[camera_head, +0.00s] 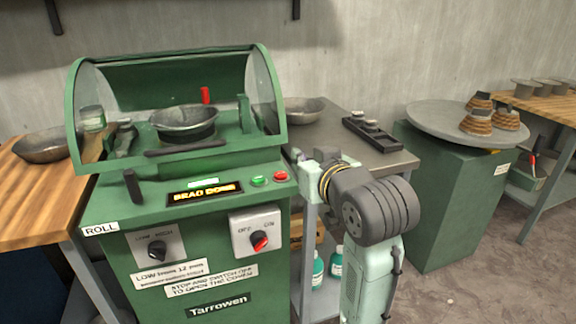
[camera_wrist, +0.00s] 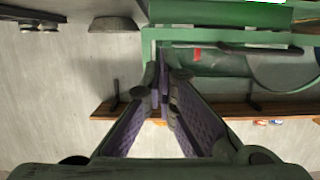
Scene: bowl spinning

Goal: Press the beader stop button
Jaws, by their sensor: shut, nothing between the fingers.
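The green beader (camera_head: 220,230) stands at the left in the head view. A red button (camera_head: 281,176) and a green button (camera_head: 258,180) sit on its panel, right of a lit display reading roughly "BEAD DONE" (camera_head: 205,192). A metal bowl (camera_head: 184,120) sits inside under the clear cover. My gripper (camera_head: 306,165) is just right of the red button, near the panel's right edge; whether it touches is unclear. In the wrist view my gripper (camera_wrist: 163,75) is shut and empty, its tips against the green machine. The buttons cannot be made out there.
A selector knob (camera_head: 260,241) sits below the display. A grey table (camera_head: 385,160) with a bowl (camera_head: 304,109) stands behind my arm. A round grey turntable (camera_head: 440,122) on a green cabinet is at the right. A wooden table (camera_head: 40,205) is at the left.

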